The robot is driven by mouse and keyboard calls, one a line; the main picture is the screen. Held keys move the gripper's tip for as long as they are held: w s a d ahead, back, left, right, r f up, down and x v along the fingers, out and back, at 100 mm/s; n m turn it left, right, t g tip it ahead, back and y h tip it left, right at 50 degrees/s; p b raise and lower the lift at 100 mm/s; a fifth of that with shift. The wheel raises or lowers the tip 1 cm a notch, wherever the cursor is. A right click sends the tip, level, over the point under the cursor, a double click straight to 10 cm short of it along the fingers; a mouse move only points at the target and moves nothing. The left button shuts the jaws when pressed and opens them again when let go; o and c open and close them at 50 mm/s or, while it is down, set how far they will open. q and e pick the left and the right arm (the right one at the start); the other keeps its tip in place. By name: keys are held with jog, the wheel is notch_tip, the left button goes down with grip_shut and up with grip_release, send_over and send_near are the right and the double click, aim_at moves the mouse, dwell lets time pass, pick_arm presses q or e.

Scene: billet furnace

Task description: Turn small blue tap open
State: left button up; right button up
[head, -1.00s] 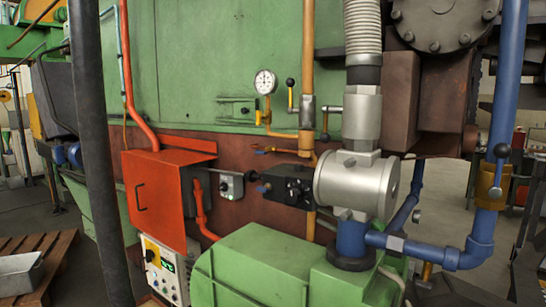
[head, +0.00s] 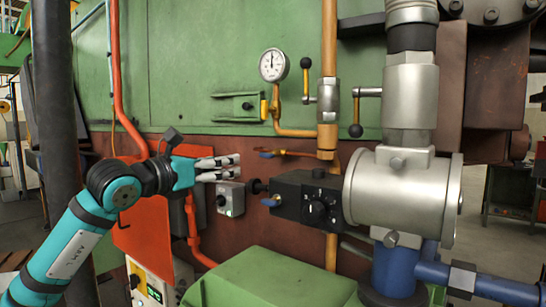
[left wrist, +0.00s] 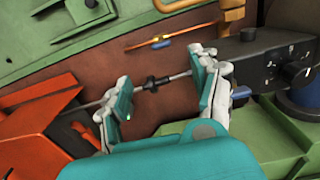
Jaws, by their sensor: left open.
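Two small blue taps show. One blue tap (head: 270,201) is at the left end of the black valve block (head: 305,196); it also shows in the left wrist view (left wrist: 240,92), just right of the right finger. The other blue tap (head: 266,154) is on a thin orange pipe; in the left wrist view (left wrist: 160,44) it lies beyond the fingers. I cannot tell which one the task names. My left gripper (head: 218,168) is open and empty, left of both taps; the left wrist view (left wrist: 157,98) shows its fingers apart. My right gripper is not in view.
An orange box (head: 145,235) is behind my left arm. A large silver cylinder (head: 400,195) stands right of the valve block, and a green housing (head: 265,280) lies below. A gauge (head: 272,65) is above.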

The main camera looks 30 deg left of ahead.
pick_arm(q)
jog(key=p, duration=0.4)
send_near(264, 156)
jog(key=w+p, duration=0.1)
jog(key=w, duration=0.2)
jog(key=w+p, duration=0.2)
jog(key=w, duration=0.1)
jog(key=w+d+p, duration=0.1)
jog(key=w, duration=0.3)
jog(key=shift+r+p, duration=0.15)
jog(key=shift+p, duration=0.15)
jog(key=shift+w, duration=0.4)
jog(key=shift+c, duration=1.1)
jog(key=c, duration=1)
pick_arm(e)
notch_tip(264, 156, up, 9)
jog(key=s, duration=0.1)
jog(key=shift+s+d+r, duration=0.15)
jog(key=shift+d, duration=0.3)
